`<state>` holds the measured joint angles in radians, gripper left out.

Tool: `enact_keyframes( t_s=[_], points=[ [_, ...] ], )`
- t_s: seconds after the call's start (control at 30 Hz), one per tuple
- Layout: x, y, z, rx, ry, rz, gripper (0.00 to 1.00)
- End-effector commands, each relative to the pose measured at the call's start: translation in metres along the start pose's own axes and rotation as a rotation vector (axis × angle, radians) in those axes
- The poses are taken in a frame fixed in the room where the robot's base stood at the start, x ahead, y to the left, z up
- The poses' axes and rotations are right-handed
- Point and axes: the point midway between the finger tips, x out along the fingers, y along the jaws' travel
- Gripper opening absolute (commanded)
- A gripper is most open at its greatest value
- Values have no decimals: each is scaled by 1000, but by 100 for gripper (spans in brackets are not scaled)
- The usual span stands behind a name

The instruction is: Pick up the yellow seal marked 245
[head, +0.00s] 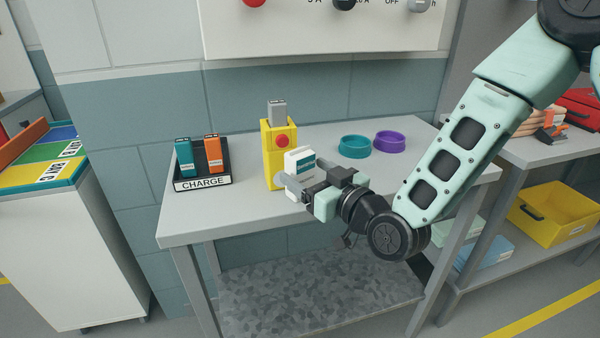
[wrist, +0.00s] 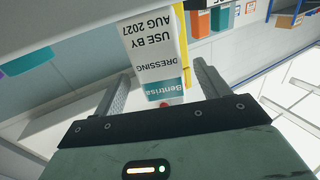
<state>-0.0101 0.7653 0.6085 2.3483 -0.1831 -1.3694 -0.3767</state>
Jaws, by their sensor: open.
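I cannot make out a yellow seal or the number 245 in either view. My gripper (head: 298,184) is open over the front of the grey table (head: 215,226). A white and teal dressing box (head: 299,157) stands at its fingers. In the wrist view the box (wrist: 152,45) shows between the two open fingers (wrist: 160,72), with "DRESSING" and "USE BY AUG 2027" upside down. I cannot tell whether the fingers touch it. A yellow device (head: 270,165) with a red button and a grey block on top stands just behind and left of the box.
A black CHARGE tray (head: 203,184) holds a teal and an orange block at the table's left. A teal ring (head: 355,147) and a purple ring (head: 389,142) lie at the back right. A yellow bin (head: 555,213) sits on the right-hand shelf.

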Motion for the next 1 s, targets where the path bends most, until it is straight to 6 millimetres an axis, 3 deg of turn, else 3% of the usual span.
enact_keyframes(
  t_s=[0.2,0.47,0.67,1.0],
  points=[
    [28,0,-1,1,2,1,75],
    [31,0,0,0,0,0,75],
    [30,0,0,-1,0,0,25],
    [30,0,-1,-1,1,0,25]
  ],
)
